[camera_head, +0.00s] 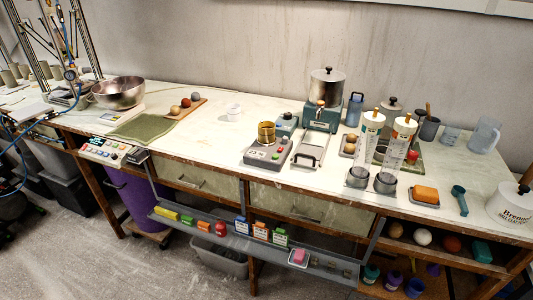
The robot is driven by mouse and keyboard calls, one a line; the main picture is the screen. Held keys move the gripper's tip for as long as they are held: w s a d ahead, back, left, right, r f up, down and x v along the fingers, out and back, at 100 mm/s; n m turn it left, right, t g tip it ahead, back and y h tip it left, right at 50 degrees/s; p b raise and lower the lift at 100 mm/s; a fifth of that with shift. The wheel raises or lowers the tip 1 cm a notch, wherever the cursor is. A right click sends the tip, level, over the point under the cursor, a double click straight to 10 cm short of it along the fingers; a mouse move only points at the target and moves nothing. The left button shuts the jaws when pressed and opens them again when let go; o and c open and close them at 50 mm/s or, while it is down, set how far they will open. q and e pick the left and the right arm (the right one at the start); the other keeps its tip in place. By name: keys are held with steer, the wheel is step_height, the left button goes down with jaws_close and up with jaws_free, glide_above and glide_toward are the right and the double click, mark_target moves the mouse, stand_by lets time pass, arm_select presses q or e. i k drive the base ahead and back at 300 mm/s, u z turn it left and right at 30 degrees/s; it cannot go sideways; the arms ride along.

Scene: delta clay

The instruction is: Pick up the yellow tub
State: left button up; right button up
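A small yellow block-like item (167,213) lies at the left end of the grey shelf tray (240,241) below the table's front edge. It is too small to tell whether it is a tub. I see no other clearly yellow tub. Neither of my grippers is in view.
A metal bowl (118,93) and green cloth (140,128) are at the left. The table's left-middle (205,140) is mostly clear.

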mark_target(266, 131)
steer(key=u, duration=0.05)
steer(key=k, duration=0.65)
steer(key=z, duration=1.15)
steer(key=i, duration=1.55)
steer(key=u, duration=0.6)
